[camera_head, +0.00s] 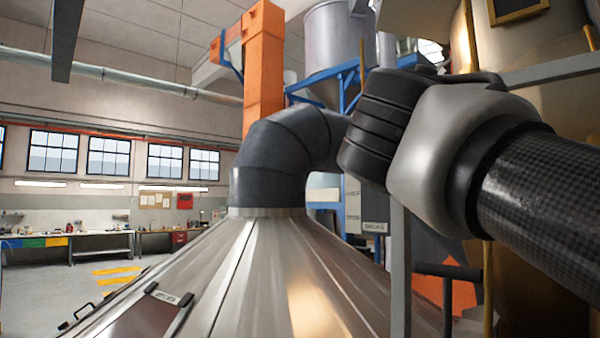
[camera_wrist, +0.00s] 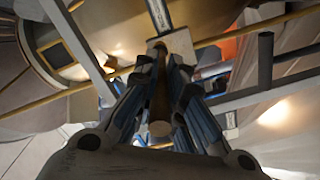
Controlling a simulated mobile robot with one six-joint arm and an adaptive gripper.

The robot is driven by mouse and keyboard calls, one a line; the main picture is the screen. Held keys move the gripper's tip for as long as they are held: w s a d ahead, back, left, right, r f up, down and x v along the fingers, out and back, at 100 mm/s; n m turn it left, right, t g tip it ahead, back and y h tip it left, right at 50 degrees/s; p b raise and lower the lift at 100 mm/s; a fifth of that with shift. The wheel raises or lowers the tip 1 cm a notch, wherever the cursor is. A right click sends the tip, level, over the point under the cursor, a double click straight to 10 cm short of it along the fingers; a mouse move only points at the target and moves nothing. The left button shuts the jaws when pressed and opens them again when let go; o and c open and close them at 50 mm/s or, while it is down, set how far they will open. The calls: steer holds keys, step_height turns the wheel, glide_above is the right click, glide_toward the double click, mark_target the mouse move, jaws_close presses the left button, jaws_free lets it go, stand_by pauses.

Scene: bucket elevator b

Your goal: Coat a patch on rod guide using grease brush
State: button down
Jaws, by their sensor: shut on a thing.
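In the wrist view my gripper (camera_wrist: 163,70) is shut on the grease brush (camera_wrist: 159,118), between its two blue-grey fingers. The brush's round brownish handle end faces the camera, and a pale block-like part shows beyond the fingertips. A narrow grey metal strip (camera_wrist: 158,14) runs up from just past that pale part. I cannot tell whether this strip is the rod guide, or whether the brush touches it. In the head view my wrist and forearm cover the right side, and the fingers are hidden. No coated patch can be made out.
In the head view a large metal hood (camera_head: 270,275) with a dark bent duct (camera_head: 285,150) fills the middle. A grey post (camera_head: 400,270) stands below my wrist. In the wrist view a yellow rail (camera_wrist: 255,27) and grey bars (camera_wrist: 265,60) lie close around the fingers.

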steer(key=shift+s+a, duration=0.3)
steer(key=shift+a, duration=0.2)
steer(key=shift+b+v, duration=0.4)
steer(key=shift+v, duration=0.5)
steer(key=shift+s+d, duration=0.1)
